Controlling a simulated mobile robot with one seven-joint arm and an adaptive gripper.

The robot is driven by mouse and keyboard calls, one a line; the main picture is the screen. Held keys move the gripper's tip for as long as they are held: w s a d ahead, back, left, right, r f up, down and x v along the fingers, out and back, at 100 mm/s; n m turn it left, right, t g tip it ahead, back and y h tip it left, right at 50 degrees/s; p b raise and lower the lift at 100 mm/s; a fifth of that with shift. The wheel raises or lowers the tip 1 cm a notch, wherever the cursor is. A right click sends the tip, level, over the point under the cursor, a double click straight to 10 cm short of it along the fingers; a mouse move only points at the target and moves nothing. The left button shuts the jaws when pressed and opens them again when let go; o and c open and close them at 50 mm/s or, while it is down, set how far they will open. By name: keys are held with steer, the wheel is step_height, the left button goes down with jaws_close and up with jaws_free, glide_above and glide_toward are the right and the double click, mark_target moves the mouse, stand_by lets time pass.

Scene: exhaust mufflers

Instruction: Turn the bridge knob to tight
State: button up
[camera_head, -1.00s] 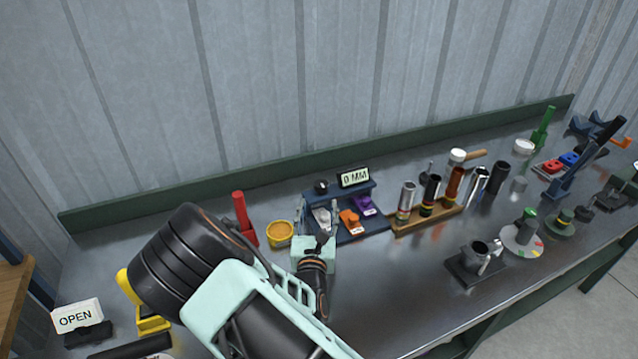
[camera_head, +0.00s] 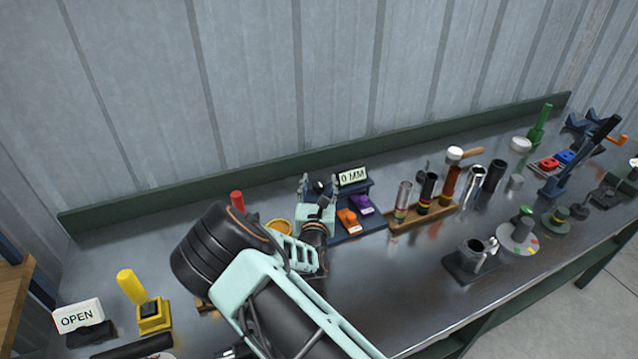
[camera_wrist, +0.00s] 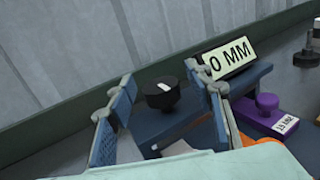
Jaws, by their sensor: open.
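The bridge knob is black with a white mark on its top (camera_wrist: 161,94). It stands on a blue bridge (camera_wrist: 190,125) beside a sign reading "0 MM" (camera_wrist: 229,59). In the wrist view my gripper (camera_wrist: 160,82) is open, with one finger on each side of the knob in the picture. A gap shows between the knob and the fingers, and I cannot tell how far beyond the fingertips it is. In the head view my gripper (camera_head: 318,184) is at the left end of the bridge, and the dark knob shows between its fingers. No tight marking is readable.
Purple (camera_head: 363,204) and orange (camera_head: 347,219) blocks sit on the blue base right of my gripper. A wooden rack (camera_head: 424,217) with several tubes stands further right. A yellow cup (camera_head: 279,228) and a red handle (camera_head: 237,201) are to the left.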

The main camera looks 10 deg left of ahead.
steer(key=c, duration=1.2)
steer(key=shift+o, duration=0.2)
steer(key=shift+m+h+b, duration=0.3)
steer(key=shift+h+b, duration=0.05)
steer(key=shift+h, duration=0.15)
steer(key=h+b, duration=0.1)
steer(key=m+h+b, duration=0.1)
steer(key=shift+a+f+m+h, duration=0.1)
steer(key=shift+f+m+h, duration=0.1)
steer(key=shift+m+h, duration=0.1)
steer(key=m+h+b, duration=0.3)
steer(key=h, duration=0.1)
steer(key=shift+f, duration=0.1)
steer(key=m+g+h+b, duration=0.2)
steer(key=h+b, duration=0.1)
steer(key=h, duration=0.1)
steer(key=shift+r+m+g+h+b, duration=0.2)
steer(key=shift+m+g+h+b, duration=0.2)
steer(key=shift+m+h+b, duration=0.45)
steer(key=shift+r+b, duration=0.1)
steer(key=shift+b, duration=0.25)
